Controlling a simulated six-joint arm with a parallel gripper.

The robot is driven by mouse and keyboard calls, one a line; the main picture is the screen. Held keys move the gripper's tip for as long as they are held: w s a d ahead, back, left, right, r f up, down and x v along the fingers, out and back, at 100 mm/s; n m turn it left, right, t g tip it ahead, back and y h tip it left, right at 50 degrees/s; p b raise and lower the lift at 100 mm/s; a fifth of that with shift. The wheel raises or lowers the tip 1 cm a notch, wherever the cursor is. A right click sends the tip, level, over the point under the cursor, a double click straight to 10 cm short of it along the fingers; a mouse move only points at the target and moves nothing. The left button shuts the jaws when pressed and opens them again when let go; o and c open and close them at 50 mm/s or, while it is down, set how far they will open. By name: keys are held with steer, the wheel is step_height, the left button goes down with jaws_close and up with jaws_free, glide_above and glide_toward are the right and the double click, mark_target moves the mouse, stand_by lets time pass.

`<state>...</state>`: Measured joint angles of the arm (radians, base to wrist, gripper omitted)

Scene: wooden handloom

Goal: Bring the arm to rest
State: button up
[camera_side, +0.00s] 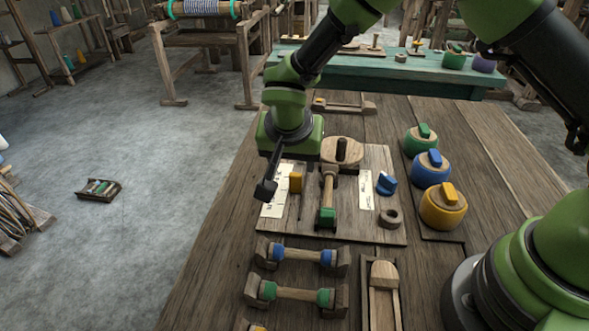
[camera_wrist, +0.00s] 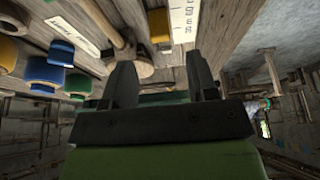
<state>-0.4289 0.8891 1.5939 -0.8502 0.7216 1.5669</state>
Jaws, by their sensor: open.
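My gripper (camera_side: 267,187) is at the end of the green and black arm, above the left part of a wooden board (camera_side: 378,230) on the table. In the wrist view my gripper (camera_wrist: 160,68) shows two dark fingers spread apart with nothing between them. A yellow block (camera_side: 295,182) is just to the right of the fingers in the side view. A wooden-handled tool with a green end (camera_side: 328,200) lies farther right. How high the fingertips are above the board is hard to tell.
The board also holds a blue block (camera_side: 386,184), a wooden ring (camera_side: 389,218) and white scale strips. Green, blue and yellow-topped round pots (camera_side: 443,210) stand to the right. Spools (camera_side: 300,255) lie in front. Bare tabletop (camera_side: 225,215) shows at left.

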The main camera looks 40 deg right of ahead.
steer(key=shift+v, duration=0.95)
steer(key=s+d+r+n+t+y, duration=0.15)
steer(key=s+d+r, duration=0.25)
steer(key=s+r, duration=0.4)
steer(key=s+d+r+n+y, duration=0.15)
steer(key=s+d+r, duration=0.35)
steer(key=r, duration=0.6)
steer(key=s+n+t+y, duration=0.2)
steer(key=s, duration=0.7)
steer(key=shift+a+r, duration=0.4)
